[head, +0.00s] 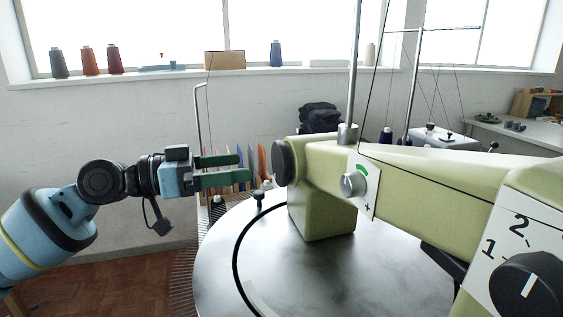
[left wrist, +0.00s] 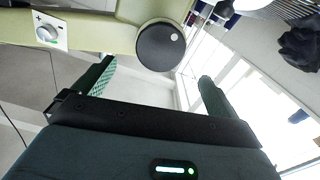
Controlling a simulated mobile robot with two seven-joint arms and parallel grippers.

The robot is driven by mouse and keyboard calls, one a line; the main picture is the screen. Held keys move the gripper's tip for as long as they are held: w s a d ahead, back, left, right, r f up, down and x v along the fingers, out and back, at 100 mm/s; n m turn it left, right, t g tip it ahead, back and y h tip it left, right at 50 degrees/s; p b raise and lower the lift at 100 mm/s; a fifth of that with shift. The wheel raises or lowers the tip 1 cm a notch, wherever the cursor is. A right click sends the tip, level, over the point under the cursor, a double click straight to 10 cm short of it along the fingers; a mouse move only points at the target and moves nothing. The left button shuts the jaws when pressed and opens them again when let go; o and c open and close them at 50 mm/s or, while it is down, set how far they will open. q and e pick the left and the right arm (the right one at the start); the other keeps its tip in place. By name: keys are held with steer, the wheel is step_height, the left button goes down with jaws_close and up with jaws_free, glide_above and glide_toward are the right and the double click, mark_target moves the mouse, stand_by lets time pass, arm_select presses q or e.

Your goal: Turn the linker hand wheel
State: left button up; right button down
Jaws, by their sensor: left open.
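The hand wheel (head: 283,163) is a dark round disc on the left end of the pale green machine arm (head: 430,172). In the left wrist view the wheel (left wrist: 160,46) shows its face, with a small pale dot near its rim. My left gripper (head: 244,169) is open and empty, its green fingers pointing right toward the wheel. A gap shows between the fingertips and the wheel in the head view. In the left wrist view the wheel lies ahead, between and beyond the fingertips (left wrist: 157,76). My right gripper is not in view.
A silver knob (head: 352,184) with plus and minus marks and a dark numbered dial (head: 527,287) sit on the machine. Below is a round metal table (head: 380,275) with a curved black rail. Upright coloured pieces (head: 263,160) stand behind the gripper. A thin metal stand (head: 197,120) rises nearby.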

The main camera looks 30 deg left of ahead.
mark_target(276, 162)
arm_select(q)
steer(key=shift+r+p+x, duration=0.2)
steer(key=shift+p+x, duration=0.8)
steer(key=shift+x, duration=0.95)
steer(key=shift+p+x, duration=0.65)
steer(key=shift+x, duration=0.85)
steer(key=shift+w+d+f, duration=0.15)
steer(key=shift+w+d, duration=0.05)
steer(key=shift+w, duration=0.1)
steer(key=c, duration=1)
steer(key=shift+f, duration=0.1)
